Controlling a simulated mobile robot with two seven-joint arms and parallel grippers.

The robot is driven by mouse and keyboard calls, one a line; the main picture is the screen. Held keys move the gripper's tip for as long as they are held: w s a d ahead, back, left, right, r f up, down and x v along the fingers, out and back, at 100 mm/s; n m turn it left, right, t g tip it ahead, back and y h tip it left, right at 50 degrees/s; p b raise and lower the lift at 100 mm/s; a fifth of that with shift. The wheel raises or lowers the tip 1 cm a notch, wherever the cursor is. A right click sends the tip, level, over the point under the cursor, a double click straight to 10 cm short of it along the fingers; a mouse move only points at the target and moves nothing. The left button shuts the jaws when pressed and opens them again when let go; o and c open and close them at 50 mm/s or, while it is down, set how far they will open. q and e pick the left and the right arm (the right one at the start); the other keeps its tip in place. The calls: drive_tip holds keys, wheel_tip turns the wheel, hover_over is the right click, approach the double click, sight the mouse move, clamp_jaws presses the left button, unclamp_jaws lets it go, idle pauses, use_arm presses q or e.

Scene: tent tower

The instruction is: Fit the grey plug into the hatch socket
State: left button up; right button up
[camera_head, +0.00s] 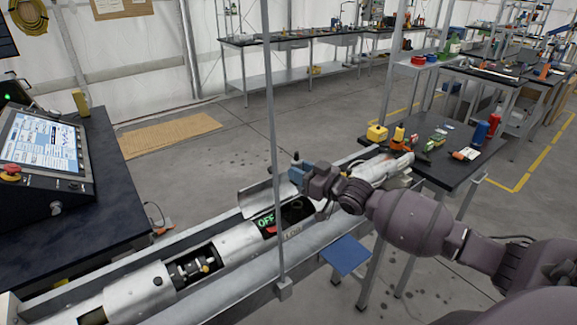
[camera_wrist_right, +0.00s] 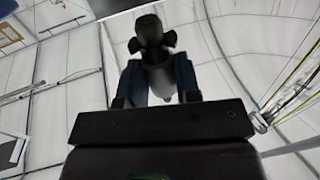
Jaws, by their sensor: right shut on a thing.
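The grey plug (camera_wrist_right: 158,78) shows in the right wrist view between the two dark blue fingers of my right gripper (camera_head: 299,175). Its far end is dark and knobbed. My right gripper is shut on it, above the open hatch (camera_head: 296,211) in the long silver tube. The plug is hard to make out in the head view. The hatch is a dark opening with a raised curved lid (camera_head: 262,196) behind it and a green "OFF" display (camera_head: 266,220) at its left. The socket inside is dark and partly hidden by my gripper. My left gripper is out of view.
A thin upright grey post (camera_head: 271,130) stands in front of the tube, left of my gripper. A console with a screen (camera_head: 42,145) is at the left. A dark table (camera_head: 440,165) with tools stands at the right. A blue panel (camera_head: 346,255) sits below the rail.

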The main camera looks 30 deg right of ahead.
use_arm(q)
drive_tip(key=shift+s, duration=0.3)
use_arm(e)
drive_tip(key=shift+s, duration=0.15)
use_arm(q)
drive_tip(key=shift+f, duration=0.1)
use_arm(e)
drive_tip(key=shift+d, duration=0.1)
wheel_tip(320, 180, down, 4)
drive_tip(key=shift+b, duration=1.25)
drive_tip(key=shift+f+b, duration=0.55)
drive_tip(key=shift+f, duration=0.35)
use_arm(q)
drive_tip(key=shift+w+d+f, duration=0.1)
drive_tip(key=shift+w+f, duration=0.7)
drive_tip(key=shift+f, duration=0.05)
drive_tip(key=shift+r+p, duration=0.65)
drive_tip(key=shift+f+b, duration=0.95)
use_arm(e)
drive_tip(key=shift+f, duration=1.45)
